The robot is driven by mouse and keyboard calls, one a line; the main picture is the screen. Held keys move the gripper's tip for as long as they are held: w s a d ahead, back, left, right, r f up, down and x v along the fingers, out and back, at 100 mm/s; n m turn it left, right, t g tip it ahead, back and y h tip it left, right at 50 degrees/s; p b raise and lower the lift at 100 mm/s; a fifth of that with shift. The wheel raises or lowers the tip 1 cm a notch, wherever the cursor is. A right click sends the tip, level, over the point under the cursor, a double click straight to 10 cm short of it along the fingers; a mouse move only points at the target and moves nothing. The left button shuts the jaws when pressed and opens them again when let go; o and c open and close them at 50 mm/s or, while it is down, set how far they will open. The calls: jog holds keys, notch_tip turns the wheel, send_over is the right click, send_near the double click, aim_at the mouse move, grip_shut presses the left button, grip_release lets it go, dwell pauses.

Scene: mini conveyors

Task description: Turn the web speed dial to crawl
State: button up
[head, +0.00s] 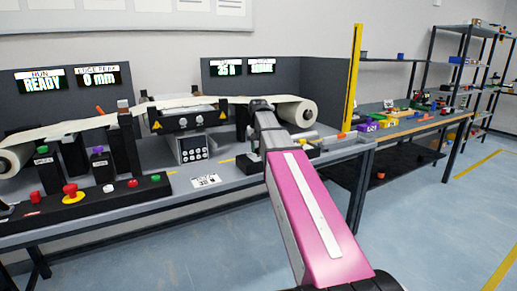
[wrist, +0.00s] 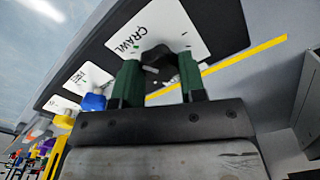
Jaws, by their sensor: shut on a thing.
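In the wrist view, the two green fingers of my gripper (wrist: 160,70) are shut on a dark knob, the dial (wrist: 158,54). The dial stands in front of a white plate (wrist: 178,20) marked "CRAWL". Which way its pointer faces is hard to tell, since the fingers and gripper body cover much of it. In the head view my pink arm reaches to the bench, and its wrist hides the dial and fingertips.
A blue knob (wrist: 94,102) with its own white label sits left of my gripper in the wrist view. In the head view, a button panel (head: 90,200) with a red emergency button, paper rolls (head: 297,111) and a yellow post (head: 353,78) stand around the bench.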

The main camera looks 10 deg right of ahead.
jog(key=shift+n, duration=1.6)
jog(key=o, duration=0.9)
jog(key=shift+o, duration=0.2)
jog(key=shift+r, duration=0.1)
notch_tip(320, 180, up, 11)
jog(key=shift+f, duration=0.2)
